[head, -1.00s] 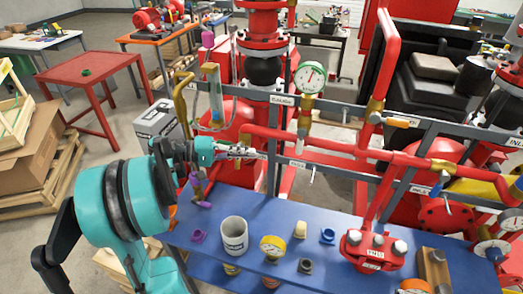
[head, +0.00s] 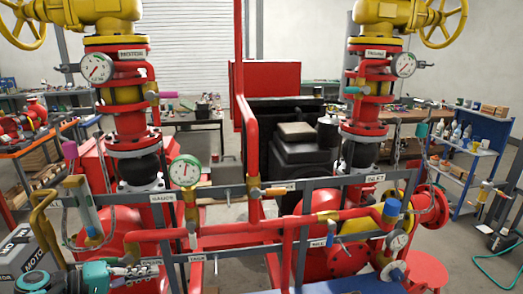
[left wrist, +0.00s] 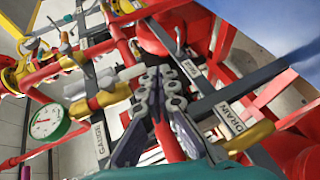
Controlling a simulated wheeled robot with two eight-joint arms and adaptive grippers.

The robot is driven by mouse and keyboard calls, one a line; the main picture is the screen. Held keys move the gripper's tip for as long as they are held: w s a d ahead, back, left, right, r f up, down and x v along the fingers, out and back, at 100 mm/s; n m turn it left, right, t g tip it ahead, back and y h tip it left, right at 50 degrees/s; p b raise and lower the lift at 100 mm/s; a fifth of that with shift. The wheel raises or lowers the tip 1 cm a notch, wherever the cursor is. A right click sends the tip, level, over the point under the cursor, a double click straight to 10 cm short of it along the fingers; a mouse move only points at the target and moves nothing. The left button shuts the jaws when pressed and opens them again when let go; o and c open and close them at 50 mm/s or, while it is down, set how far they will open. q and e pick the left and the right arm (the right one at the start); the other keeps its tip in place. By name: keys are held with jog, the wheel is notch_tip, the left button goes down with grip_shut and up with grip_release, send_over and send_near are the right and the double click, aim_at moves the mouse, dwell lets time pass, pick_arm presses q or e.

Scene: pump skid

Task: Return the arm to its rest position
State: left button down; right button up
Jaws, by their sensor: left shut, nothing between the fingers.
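My left gripper (head: 138,269) is low at the left of the head view, in front of the red pipework, with teal arm parts (head: 96,276) behind it. In the left wrist view my left gripper (left wrist: 160,84) has its fingers together with nothing held between them. Behind the fingers are red pipes and the grey rail with its GAUGE label (left wrist: 101,138) and DRAIN label (left wrist: 230,119). I cannot tell how close the fingers are to the pipes. My right gripper is in neither view.
The pump skid's grey rail (head: 226,191) and red pipe (head: 240,229) run across the front. A green-rimmed gauge (head: 185,172) stands above the rail. A blue tabletop (head: 320,291) shows at the bottom edge. A blue shelf unit (head: 478,160) stands at the right.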

pick_arm(q)
jog(key=s+d+f+g+y+b, duration=0.25)
jog(key=d+f, duration=0.25)
jog(key=d, duration=0.5)
jog(key=s+d+f+m+y+b, duration=0.1)
jog(key=s+d+f+m+y, duration=0.1)
jog(key=s+f+m+y, duration=0.1)
jog(key=s+d+f+m+y+b, duration=0.2)
jog(key=s+d+f+m+y, duration=0.1)
jog(key=s, duration=0.5)
jog(key=shift+s+d+f+m+y, duration=0.3)
jog(key=shift+f+m+y, duration=0.2)
jog(key=shift+f+y, duration=0.9)
jog(key=shift+f+h, duration=0.25)
